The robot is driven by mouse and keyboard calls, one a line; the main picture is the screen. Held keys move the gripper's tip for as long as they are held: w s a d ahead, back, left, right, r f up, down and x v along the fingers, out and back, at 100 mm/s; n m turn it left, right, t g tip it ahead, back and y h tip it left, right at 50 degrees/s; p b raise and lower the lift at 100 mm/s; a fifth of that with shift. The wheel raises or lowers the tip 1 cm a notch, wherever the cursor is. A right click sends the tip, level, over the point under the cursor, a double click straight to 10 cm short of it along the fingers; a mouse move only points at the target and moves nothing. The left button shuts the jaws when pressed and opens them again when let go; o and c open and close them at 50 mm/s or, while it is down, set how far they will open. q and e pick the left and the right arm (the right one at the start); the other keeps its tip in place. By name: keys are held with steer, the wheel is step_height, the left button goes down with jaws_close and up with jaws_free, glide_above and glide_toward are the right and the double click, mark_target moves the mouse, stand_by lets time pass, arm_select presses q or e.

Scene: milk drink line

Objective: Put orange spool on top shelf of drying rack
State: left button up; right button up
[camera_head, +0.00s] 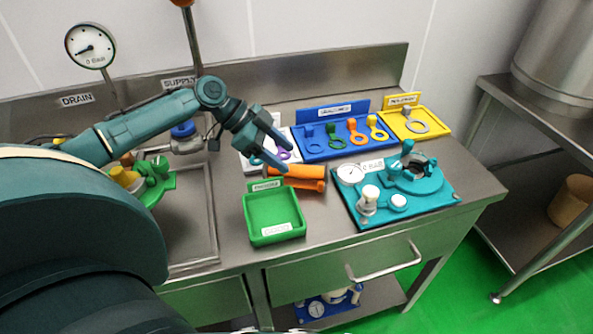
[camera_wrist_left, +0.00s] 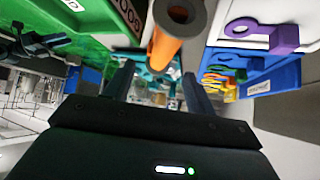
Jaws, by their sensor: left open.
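The orange spool (camera_head: 306,171) lies on the steel counter, behind and right of the green tray. In the left wrist view its hollow round end (camera_wrist_left: 174,22) faces the camera, at the top of the picture. My left gripper (camera_head: 284,158) is open and empty, pointing down right, close to the spool's left end. Its fingers also show in the left wrist view (camera_wrist_left: 158,90), and the spool does not appear gripped. I cannot make out a drying rack in the head view. A thin wire frame (camera_wrist_left: 25,95) shows at the left of the wrist view; I cannot tell whether it is the rack.
A green tray (camera_head: 249,221) stands in front of the spool. A blue tray (camera_head: 312,151) with several coloured rings and a yellow tray (camera_head: 434,127) stand behind. A teal plate (camera_head: 427,206) with gauge and valves is at right. A sink (camera_head: 200,225) lies left.

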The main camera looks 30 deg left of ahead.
mark_target(296, 166)
arm_select(q)
steer(key=shift+a+p+x, duration=0.25)
steer(key=shift+p+x, duration=0.35)
steer(key=shift+x, duration=2.1)
steer(key=shift+f, duration=0.2)
steer(key=shift+c, duration=0.4)
steer(key=shift+w, duration=0.1)
jaws_close()
